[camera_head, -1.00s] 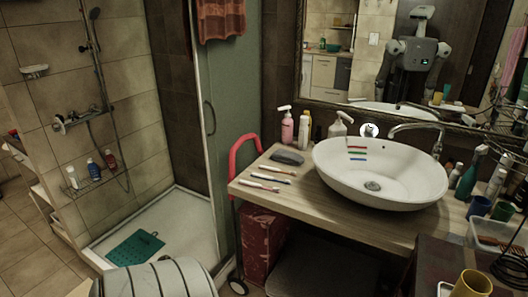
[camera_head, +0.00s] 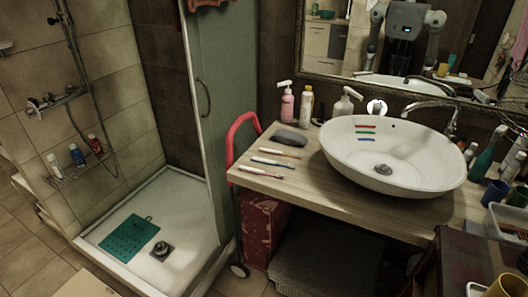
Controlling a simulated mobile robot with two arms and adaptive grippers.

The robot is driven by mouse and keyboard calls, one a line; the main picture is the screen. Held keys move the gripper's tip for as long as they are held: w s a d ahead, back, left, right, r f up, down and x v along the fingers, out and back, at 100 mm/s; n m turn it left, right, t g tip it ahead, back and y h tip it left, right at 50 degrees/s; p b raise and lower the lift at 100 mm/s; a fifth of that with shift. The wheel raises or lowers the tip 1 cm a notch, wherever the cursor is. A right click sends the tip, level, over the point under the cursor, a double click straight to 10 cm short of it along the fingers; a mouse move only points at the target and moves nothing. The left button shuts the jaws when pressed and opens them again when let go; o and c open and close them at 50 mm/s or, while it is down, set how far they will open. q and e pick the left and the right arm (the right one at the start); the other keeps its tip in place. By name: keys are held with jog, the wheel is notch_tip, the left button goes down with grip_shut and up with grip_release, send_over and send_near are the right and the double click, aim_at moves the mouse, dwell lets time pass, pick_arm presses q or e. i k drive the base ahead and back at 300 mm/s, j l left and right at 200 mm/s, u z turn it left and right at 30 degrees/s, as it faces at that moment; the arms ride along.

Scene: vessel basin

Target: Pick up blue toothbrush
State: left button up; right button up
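Three toothbrushes lie apart, roughly side by side, on the left part of the wooden countertop (camera_head: 328,188). The blue toothbrush (camera_head: 272,162) is the middle one. Another toothbrush with a reddish or orange handle (camera_head: 281,152) lies behind it. A third, with a reddish part (camera_head: 261,172), lies in front, near the counter's left edge. Neither of my grippers shows directly in the head view. My body appears only as a reflection in the mirror (camera_head: 355,65), where the gripper state cannot be made out.
The white oval basin (camera_head: 432,178) stands right of the toothbrushes. A pink pump bottle (camera_head: 287,101) and other bottles stand at the back. A red box (camera_head: 265,228) is under the counter. A shower (camera_head: 180,205) is at left.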

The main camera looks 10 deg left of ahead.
aim_at(255, 160)
jog(key=i+j, duration=0.35)
jog(key=i, duration=0.15)
jog(key=i+j, duration=0.35)
jog(key=i+z, duration=0.15)
jog(key=k+j, duration=0.05)
